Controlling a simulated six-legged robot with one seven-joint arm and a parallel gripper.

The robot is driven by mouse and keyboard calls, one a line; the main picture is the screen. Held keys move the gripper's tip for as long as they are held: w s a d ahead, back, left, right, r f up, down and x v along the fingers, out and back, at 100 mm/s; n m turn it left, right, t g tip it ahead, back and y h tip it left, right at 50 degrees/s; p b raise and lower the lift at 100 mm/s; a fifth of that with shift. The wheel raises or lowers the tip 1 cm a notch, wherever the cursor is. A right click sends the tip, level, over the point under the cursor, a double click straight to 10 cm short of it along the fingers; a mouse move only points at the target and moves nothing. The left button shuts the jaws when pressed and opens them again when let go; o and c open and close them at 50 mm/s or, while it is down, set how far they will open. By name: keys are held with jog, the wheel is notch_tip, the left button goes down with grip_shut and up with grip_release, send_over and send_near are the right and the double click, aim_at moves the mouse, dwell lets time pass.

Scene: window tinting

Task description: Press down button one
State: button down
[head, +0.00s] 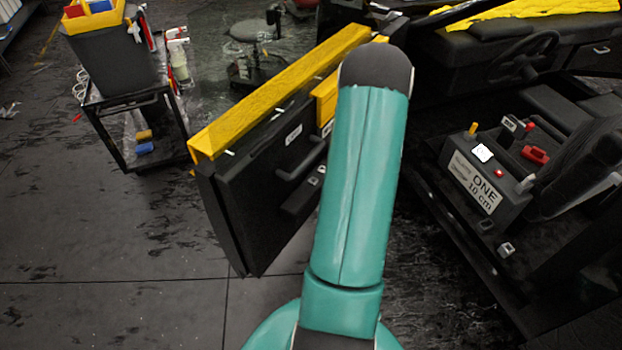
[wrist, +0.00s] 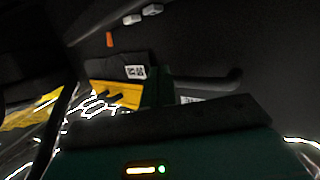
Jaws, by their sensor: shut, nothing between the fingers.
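A dark control box (head: 486,178) with a white label reading "ONE" and "10 cm" sits at the right in the head view, beside a dark seat. I cannot tell from the label alone whether this is button one. My gripper (wrist: 158,88) shows as a dark green piece in the middle of the wrist view, shut and empty. It is in front of a dark door panel and apart from the box. In the head view my arm hides my gripper.
A black door panel (head: 262,205) with a yellow top edge stands left of my arm. A steering wheel (head: 525,52) and dashboard are behind the box. A black cart (head: 128,115) with a bin stands at the left. The floor at lower left is clear.

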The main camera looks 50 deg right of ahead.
jog(key=shift+w, duration=0.1)
jog(key=shift+d, duration=0.1)
send_over(316, 187)
notch_tip(316, 187, down, 3)
jog(key=shift+w+r, duration=0.15)
jog(key=shift+r, duration=0.05)
jog(key=f, duration=0.2)
jog(key=shift+s+f, duration=0.2)
jog(key=shift+f, duration=0.75)
